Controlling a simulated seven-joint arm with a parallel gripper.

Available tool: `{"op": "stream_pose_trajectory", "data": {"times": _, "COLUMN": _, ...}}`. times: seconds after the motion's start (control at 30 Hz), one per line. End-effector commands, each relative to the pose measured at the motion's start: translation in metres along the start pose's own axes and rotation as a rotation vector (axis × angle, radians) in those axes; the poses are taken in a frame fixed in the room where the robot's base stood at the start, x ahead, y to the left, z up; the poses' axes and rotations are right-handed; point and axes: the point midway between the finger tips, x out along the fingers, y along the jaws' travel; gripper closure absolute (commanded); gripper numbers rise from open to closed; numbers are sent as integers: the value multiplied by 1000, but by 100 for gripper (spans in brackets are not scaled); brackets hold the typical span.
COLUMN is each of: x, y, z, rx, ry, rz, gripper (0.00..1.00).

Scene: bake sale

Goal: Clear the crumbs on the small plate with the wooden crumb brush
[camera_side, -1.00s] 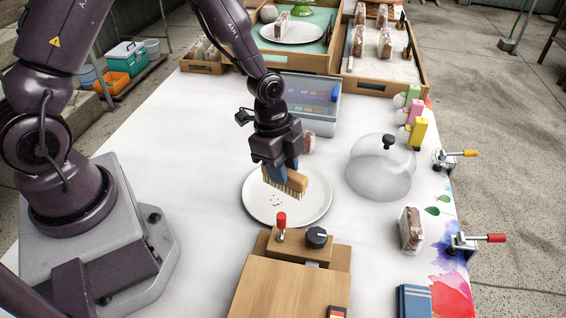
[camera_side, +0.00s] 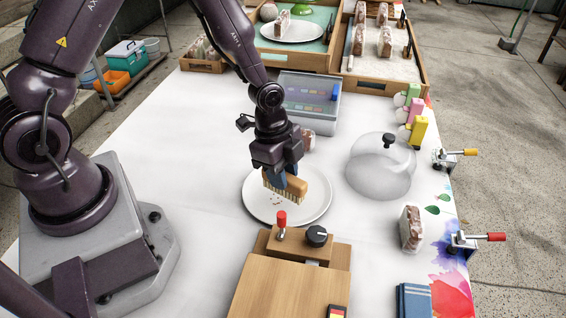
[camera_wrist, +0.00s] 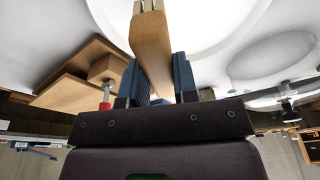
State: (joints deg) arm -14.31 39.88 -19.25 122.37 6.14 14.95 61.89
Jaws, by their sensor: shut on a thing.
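The wooden crumb brush (camera_side: 290,186) is held bristles down over the small white plate (camera_side: 318,206). My gripper (camera_side: 284,174) is shut on its wooden back. In the wrist view the brush (camera_wrist: 150,45) sits between the two blue fingers of my gripper (camera_wrist: 158,78), with the white plate (camera_wrist: 215,25) behind it. A few brown crumbs (camera_side: 277,203) show on the plate just below the bristles in the side view. Whether the bristles touch the plate I cannot tell. Any crumbs behind the brush are hidden.
A wooden box with a red lever and black knob (camera_side: 295,245) stands close in front of the plate. A clear dome (camera_side: 380,168) is to its right. A wrapped slice (camera_side: 411,228) and clamps (camera_side: 478,238) line the right edge. The table left of the plate is clear.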

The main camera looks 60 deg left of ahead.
Motion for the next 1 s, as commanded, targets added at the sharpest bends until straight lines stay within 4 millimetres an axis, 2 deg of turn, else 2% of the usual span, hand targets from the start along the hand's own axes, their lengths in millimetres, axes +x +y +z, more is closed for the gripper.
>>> {"op": "stream_pose_trajectory", "data": {"times": 0.27, "x": 31, "y": 1, "z": 6, "rx": 0, "ry": -1, "rz": 5, "gripper": 95}}
{"op": "stream_pose_trajectory", "data": {"times": 0.3, "x": 36, "y": -2, "z": 8, "rx": -2, "ry": 0, "rz": 1, "gripper": 98}}
{"op": "stream_pose_trajectory", "data": {"times": 0.93, "x": 30, "y": -56, "z": 31, "rx": -4, "ry": 0, "rz": -2, "gripper": 100}}
{"op": "stream_pose_trajectory", "data": {"times": 1.0, "x": 31, "y": -51, "z": 28, "rx": 1, "ry": 0, "rz": 2, "gripper": 100}}
